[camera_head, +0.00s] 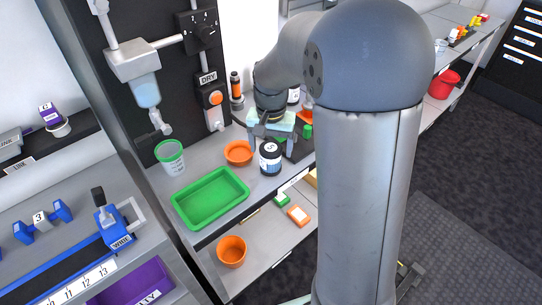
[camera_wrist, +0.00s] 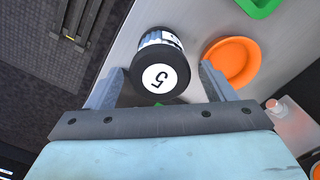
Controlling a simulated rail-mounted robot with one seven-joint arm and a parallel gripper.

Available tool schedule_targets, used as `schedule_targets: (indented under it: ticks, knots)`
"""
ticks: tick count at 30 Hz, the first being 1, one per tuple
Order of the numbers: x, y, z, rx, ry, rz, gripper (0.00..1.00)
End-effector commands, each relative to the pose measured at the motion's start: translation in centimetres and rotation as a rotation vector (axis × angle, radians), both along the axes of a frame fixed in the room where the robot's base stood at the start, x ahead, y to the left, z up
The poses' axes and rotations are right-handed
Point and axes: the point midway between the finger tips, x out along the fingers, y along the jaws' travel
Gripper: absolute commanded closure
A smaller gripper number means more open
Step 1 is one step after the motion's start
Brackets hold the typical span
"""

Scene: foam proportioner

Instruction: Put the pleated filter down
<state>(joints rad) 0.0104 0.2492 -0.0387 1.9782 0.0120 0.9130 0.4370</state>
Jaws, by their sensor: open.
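A black-capped canister marked 5, with a pale pleated-looking band, is probably the pleated filter (camera_head: 270,158). It stands upright on the grey bench, right of the green tray, and it also shows in the wrist view (camera_wrist: 158,65). My gripper (camera_head: 272,138) is open, just behind it in the head view. In the wrist view my two fingers (camera_wrist: 160,82) are spread, one on each side of the canister's near end, with a visible gap at each side. Nothing is held. The canister's base is hidden in the wrist view.
An orange dish (camera_head: 238,153) stands close to the canister and a green tray (camera_head: 211,199) lies in front. A green-rimmed cup (camera_head: 170,158) stands at left. Another labelled jar (camera_head: 294,95) is behind my gripper. A lower shelf holds an orange pot (camera_head: 231,252).

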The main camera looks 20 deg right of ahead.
Motion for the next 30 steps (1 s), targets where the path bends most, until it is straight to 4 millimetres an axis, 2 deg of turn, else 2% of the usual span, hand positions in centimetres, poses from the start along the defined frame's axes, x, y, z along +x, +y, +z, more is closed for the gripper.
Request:
schedule_targets:
  ticks: [1,6,11,14,17,21,24,27,30]
  knots:
    - [0.0,0.0,1.3,-0.001,-0.005,0.000,0.23]
    - [0.0,0.0,4.5,-0.001,-0.003,0.000,0.23]
    - [0.0,0.0,6.3,0.000,-0.001,0.000,0.23]
    - [-1.0,0.2,6.9,0.001,-0.002,0.022,0.23]
    - [-4.6,1.0,7.0,0.005,-0.007,0.104,0.23]
    - [-12.4,2.2,5.8,0.009,-0.018,0.284,0.23]
    - [-17.1,2.7,4.4,0.009,-0.024,0.402,0.23]
    - [-20.4,3.0,3.1,0.006,-0.027,0.483,0.21]
    - [-21.8,3.1,2.4,0.005,-0.030,0.521,0.20]
